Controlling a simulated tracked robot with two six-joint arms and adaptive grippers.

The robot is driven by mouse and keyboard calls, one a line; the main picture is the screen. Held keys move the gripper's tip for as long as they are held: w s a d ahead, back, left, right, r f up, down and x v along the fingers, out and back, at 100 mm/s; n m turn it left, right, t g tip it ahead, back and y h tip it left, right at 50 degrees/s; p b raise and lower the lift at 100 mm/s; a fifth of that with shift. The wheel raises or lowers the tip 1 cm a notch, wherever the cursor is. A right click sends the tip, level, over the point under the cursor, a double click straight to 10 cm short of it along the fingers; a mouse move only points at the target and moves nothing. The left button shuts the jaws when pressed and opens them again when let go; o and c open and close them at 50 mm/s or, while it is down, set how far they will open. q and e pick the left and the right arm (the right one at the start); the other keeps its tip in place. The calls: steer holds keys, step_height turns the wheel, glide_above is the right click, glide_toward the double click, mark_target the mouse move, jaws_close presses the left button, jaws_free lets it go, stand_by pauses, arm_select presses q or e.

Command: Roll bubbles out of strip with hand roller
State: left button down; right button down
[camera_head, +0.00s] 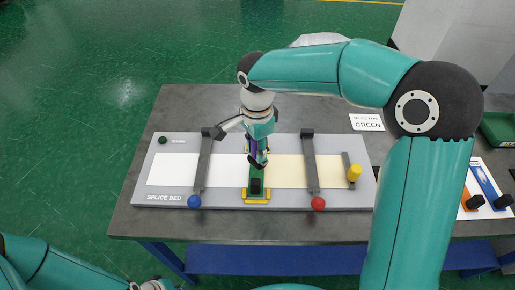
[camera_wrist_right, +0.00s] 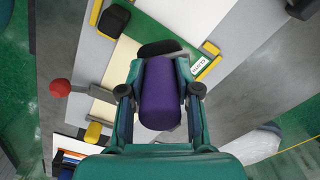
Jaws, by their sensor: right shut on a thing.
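My right gripper (camera_head: 259,155) is over the middle of the splice bed (camera_head: 226,203), pointing down. In the right wrist view my right gripper (camera_wrist_right: 161,92) is shut on the purple handle of the hand roller (camera_wrist_right: 160,95). The roller's dark head (camera_wrist_right: 158,48) shows beyond the fingers, over or close to the green strip (camera_wrist_right: 188,62); I cannot tell whether they touch. The green strip (camera_head: 257,172) lies across the seam between a white sheet (camera_head: 172,170) and a cream sheet (camera_head: 285,172). My left gripper is outside the view; only its arm shows.
Two dark clamp bars, with a blue knob (camera_head: 194,202) and a red knob (camera_head: 318,203), cross the sheets. A black block (camera_head: 256,185) sits at the strip's near end by a yellow bracket (camera_head: 256,199). A yellow knob (camera_head: 354,172) and a "GREEN" card (camera_head: 366,122) are to the right.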

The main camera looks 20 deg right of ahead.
step_height(320, 180, up, 2)
steer(key=shift+s+r+p, duration=0.15)
steer(key=shift+p, duration=0.4)
step_height(320, 180, up, 2)
steer(key=shift+r+p, duration=0.1)
steer(key=shift+p, duration=0.7)
steer(key=shift+r, duration=0.3)
